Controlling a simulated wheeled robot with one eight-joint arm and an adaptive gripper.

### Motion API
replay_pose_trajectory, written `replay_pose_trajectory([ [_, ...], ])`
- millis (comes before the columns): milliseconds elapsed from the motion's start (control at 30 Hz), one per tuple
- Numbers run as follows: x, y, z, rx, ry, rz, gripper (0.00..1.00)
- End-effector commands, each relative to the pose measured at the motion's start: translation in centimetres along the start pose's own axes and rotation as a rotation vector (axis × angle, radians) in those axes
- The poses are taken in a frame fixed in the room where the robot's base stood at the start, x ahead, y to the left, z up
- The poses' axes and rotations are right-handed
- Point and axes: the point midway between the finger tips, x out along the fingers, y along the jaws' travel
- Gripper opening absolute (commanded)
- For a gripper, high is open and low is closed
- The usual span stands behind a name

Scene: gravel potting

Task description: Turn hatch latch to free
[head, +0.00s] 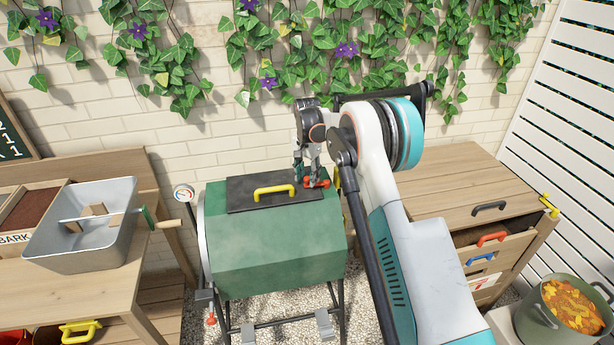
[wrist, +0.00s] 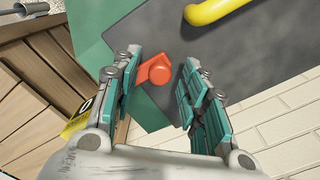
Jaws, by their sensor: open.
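The hatch latch is a small orange-red piece at the right edge of the dark hatch (head: 245,192) on top of the green drum (head: 275,245). In the head view the latch (head: 318,183) shows beside my fingers. In the wrist view the latch (wrist: 156,72) lies between my two fingers, with its round knob and a short arm. My gripper (wrist: 155,95) is open above it, with a gap on both sides. The hatch carries a yellow handle (head: 274,191), also seen at the top of the wrist view (wrist: 212,10).
A wooden bench with a grey metal tub (head: 85,230) stands at left. A gauge (head: 184,193) rises beside the drum. A wooden cabinet (head: 470,190) stands close at right, and a brick wall with ivy is behind. A pot of orange leaves (head: 575,305) is front right.

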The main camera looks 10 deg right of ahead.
Motion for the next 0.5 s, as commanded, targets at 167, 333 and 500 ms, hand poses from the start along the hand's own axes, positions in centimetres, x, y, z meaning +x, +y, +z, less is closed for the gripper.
replay_pose_trajectory([
  [167, 0.03, 0.00, 0.00, 0.000, 0.000, 0.000, 0.40],
  [333, 0.02, 0.00, 0.00, 0.000, 0.000, 0.000, 0.15],
  [500, 0.01, 0.00, 0.00, 0.000, 0.000, 0.000, 0.00],
])
